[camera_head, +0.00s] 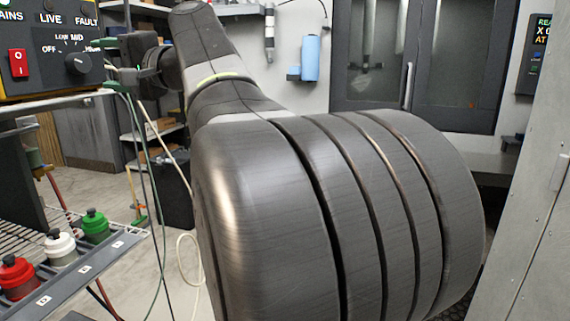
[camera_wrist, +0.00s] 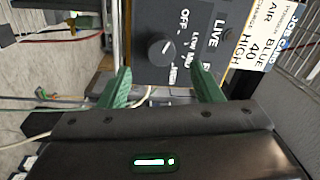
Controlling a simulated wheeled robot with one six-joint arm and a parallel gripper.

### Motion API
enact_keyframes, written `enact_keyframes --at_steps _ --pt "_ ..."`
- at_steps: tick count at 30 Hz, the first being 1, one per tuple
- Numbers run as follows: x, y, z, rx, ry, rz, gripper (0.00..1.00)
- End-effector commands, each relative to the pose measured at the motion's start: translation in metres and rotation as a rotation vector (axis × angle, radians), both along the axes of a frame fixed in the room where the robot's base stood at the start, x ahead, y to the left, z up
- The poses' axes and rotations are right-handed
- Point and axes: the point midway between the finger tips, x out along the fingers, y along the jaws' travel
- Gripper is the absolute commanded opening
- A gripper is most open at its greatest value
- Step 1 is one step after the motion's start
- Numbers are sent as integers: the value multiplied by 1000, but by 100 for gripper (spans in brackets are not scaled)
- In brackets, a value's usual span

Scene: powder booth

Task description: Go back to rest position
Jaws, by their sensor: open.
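My gripper (camera_wrist: 160,88) shows in the wrist view with its two green fingers spread apart and nothing between them. It faces the dark control panel (camera_wrist: 190,40), whose round knob (camera_wrist: 161,47) is seen beyond and between the fingertips, apart from them. In the head view the control panel (camera_head: 50,50) is at the upper left, with the knob (camera_head: 78,63) and a red rocker switch (camera_head: 18,62). The knob's exact setting is hard to tell.
Red (camera_head: 18,277), white (camera_head: 60,247) and green (camera_head: 95,225) capped bottles stand in a labelled rack (camera_head: 85,266) at lower left. Cables hang below the panel. A grey cabinet wall (camera_head: 540,200) is close on the right. Dark glazed doors (camera_head: 470,60) stand behind.

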Motion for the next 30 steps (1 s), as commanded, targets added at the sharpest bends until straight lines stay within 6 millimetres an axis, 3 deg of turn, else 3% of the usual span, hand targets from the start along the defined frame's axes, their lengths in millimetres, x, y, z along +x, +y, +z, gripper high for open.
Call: enact_keyframes --at_steps 11,30 --pt "18 69 7 2 5 3 59" --pt "17 64 11 147 506 -1 59"
